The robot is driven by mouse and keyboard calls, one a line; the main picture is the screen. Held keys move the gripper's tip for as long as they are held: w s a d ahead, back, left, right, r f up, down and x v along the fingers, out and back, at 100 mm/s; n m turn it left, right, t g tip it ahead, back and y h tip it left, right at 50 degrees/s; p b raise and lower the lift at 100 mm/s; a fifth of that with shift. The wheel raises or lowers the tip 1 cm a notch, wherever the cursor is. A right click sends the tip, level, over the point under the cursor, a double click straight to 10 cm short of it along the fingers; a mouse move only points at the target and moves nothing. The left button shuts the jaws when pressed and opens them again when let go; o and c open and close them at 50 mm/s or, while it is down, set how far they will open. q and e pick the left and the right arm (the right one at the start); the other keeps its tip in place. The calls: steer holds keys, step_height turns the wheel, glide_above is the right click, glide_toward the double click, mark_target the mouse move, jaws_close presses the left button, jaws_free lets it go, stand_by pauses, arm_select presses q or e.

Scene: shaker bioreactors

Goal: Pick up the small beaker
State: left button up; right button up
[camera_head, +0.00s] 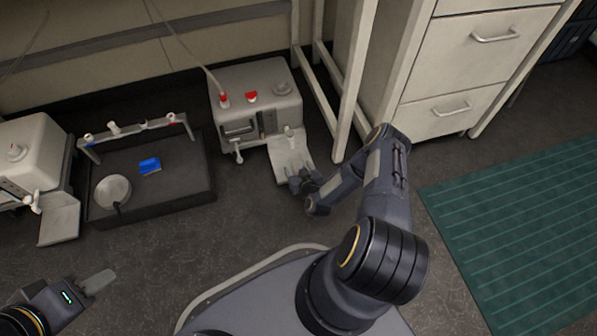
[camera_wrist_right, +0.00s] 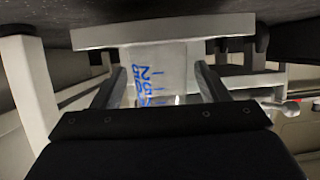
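The small beaker (camera_wrist_right: 158,72) is translucent with blue lettering, and it shows upside down in the right wrist view, against a pale plate (camera_wrist_right: 165,30). My right gripper (camera_wrist_right: 160,85) is open, with one finger on each side of the beaker. The left-hand finger looks close to its wall and a small gap shows at the other; contact is unclear. In the head view my right gripper (camera_head: 303,183) is at the front end of the pale plate, and I cannot make out the beaker there. My left gripper (camera_head: 98,282) is at lower left, far from the beaker; its opening is unclear.
A white machine (camera_head: 258,95) with red caps stands behind the plate. Left of it is a dark tray (camera_head: 180,188) with a blue item (camera_head: 150,165) and a round dish (camera_head: 112,190). A drawer cabinet (camera_head: 465,65) stands behind my right arm. A green mat (camera_head: 520,230) lies right.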

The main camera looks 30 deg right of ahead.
steer(key=c, duration=1)
steer(key=shift+c, duration=0.2)
